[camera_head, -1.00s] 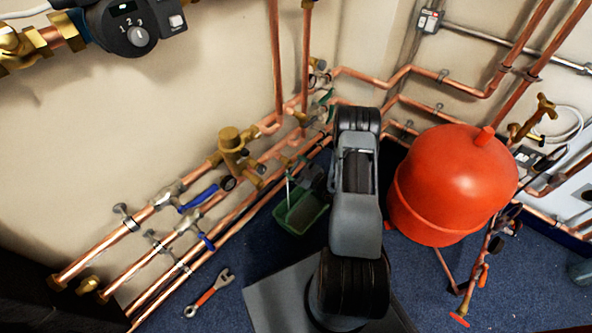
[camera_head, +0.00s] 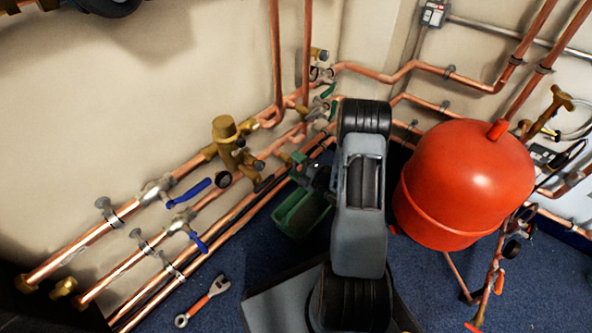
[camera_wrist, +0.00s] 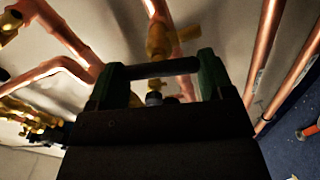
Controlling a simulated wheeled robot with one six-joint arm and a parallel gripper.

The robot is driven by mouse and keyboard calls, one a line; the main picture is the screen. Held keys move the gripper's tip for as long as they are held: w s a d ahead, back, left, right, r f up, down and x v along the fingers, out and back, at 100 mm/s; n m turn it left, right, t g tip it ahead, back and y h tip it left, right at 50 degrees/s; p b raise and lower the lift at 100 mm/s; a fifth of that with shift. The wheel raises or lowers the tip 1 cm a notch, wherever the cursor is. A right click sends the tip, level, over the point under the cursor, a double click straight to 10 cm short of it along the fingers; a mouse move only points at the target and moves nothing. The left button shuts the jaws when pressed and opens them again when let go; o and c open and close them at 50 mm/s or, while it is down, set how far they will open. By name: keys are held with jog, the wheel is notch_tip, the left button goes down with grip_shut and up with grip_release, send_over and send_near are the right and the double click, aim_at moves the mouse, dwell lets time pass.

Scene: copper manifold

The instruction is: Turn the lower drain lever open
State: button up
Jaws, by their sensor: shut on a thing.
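In the wrist view my gripper (camera_wrist: 155,72) has its two green-edged fingers on either side of a dark bar (camera_wrist: 165,68), which looks like the drain lever, and is shut on it.
Copper pipes (camera_head: 160,237) run along the wall, with blue-handled valves (camera_head: 189,193) at left. A large red tank (camera_head: 465,180) stands right of my arm. A wrench (camera_head: 203,301) lies on the blue floor, which is clear around it.

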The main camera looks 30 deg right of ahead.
jog(key=shift+f+n+b, duration=0.1)
jog(key=shift+n+b, duration=0.3)
jog(key=shift+n, duration=0.6)
jog(key=o, duration=0.9)
jog(key=p+v, duration=0.3)
jog(key=v, duration=1)
jog(key=shift+s+d+p, duration=0.1)
jog(key=shift+s+p, duration=0.2)
jog(key=shift+s, duration=0.1)
